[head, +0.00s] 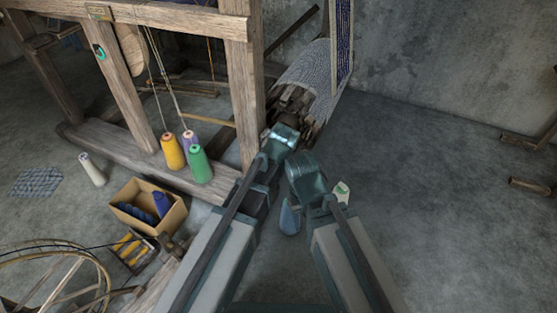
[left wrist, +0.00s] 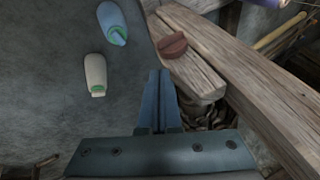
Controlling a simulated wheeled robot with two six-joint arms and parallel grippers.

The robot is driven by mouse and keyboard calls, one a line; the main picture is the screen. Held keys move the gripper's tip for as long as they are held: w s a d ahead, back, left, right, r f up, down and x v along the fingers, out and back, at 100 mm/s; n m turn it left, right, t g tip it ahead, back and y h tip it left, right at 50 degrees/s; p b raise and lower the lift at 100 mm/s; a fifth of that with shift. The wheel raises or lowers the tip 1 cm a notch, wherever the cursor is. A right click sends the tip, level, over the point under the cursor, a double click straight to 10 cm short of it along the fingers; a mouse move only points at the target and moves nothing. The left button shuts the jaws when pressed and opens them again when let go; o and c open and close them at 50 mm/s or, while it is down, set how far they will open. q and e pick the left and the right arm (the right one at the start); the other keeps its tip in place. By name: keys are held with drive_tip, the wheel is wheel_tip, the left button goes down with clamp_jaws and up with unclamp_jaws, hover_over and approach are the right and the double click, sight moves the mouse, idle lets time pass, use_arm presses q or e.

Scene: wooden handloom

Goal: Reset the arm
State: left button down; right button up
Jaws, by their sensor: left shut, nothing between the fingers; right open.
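My left gripper (left wrist: 158,98) shows in the left wrist view with its two fingers together and nothing between them. In the head view my left arm reaches up toward the loom's front post. My right gripper (head: 304,176) is at the end of the right arm, close to the left arm; it is open, its fingers hard to make out. No object shows in its grip.
The wooden loom (head: 242,80) stands close on the left, its cloth roll (head: 310,75) beyond my arms. Yellow (head: 173,152) and green (head: 200,165) cones stand on its base. A cardboard box (head: 172,218) is left. Blue (left wrist: 112,22) and pale (left wrist: 95,72) items lie on the floor. The right floor is largely clear.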

use_arm(q)
drive_tip(key=shift+a, duration=0.1)
drive_tip(key=s+a+f+n+g+h, duration=0.15)
drive_tip(key=s+a+n+g, duration=0.5)
drive_tip(key=s+a, duration=0.8)
drive_tip(key=s+d+r+m+y+p, duration=0.25)
drive_tip(key=s+d, duration=0.35)
drive_tip(key=d, duration=0.5)
wheel_tip(320, 180, up, 38)
drive_tip(key=h+p, duration=0.1)
drive_tip(key=p, duration=3.7)
drive_tip(key=shift+w+d+t+p, duration=0.2)
drive_tip(key=shift+t+p, duration=0.1)
drive_tip(key=shift+t, duration=0.15)
drive_tip(key=shift+f, duration=0.1)
drive_tip(key=shift+d, duration=0.15)
